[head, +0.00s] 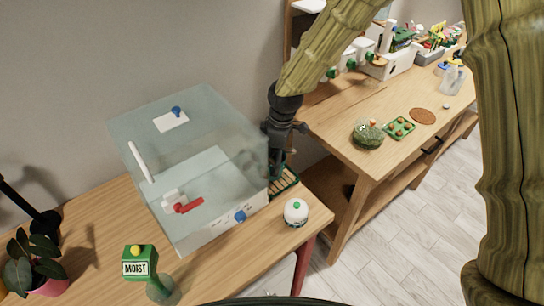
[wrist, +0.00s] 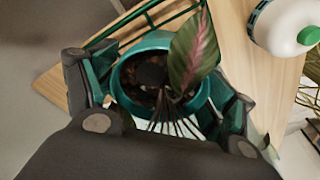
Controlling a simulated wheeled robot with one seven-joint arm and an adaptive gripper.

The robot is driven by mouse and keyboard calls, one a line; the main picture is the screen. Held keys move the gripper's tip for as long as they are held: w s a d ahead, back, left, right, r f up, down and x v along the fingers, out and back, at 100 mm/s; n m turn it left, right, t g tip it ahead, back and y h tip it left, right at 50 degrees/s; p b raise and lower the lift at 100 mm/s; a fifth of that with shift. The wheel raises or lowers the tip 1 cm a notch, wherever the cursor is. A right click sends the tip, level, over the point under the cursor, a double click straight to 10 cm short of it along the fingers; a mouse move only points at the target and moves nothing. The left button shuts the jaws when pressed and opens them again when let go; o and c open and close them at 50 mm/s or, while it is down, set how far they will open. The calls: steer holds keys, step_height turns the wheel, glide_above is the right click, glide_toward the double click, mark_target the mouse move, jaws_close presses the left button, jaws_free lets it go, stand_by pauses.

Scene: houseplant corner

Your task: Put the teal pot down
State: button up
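The teal pot (wrist: 120,88) holds dark soil and a plant with a green and pink leaf (wrist: 192,52) in the wrist view. My gripper (wrist: 165,90) has one finger on each side of the pot, both close against its wall, and appears shut on it. In the head view my gripper (head: 279,140) points down at the right end of the clear case, and the pot is small and mostly hidden there. A green slatted rack (head: 286,183) lies below; its slats also show behind the pot in the wrist view (wrist: 130,27). Contact between pot and rack cannot be told.
The clear case (head: 190,170) stands just left of my gripper. A white jar with a green knob (head: 296,212) stands close in front of the rack. A moisture meter marked MOIST (head: 140,262) is at front left. A second wooden table (head: 375,110) with planters is at right.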

steer(key=shift+r, duration=0.15)
step_height(320, 180, up, 12)
steer(key=d+b, duration=0.1)
steer(key=b, duration=0.2)
steer(key=shift+s+d, duration=0.15)
steer(key=shift+d, duration=0.25)
stand_by(0.5)
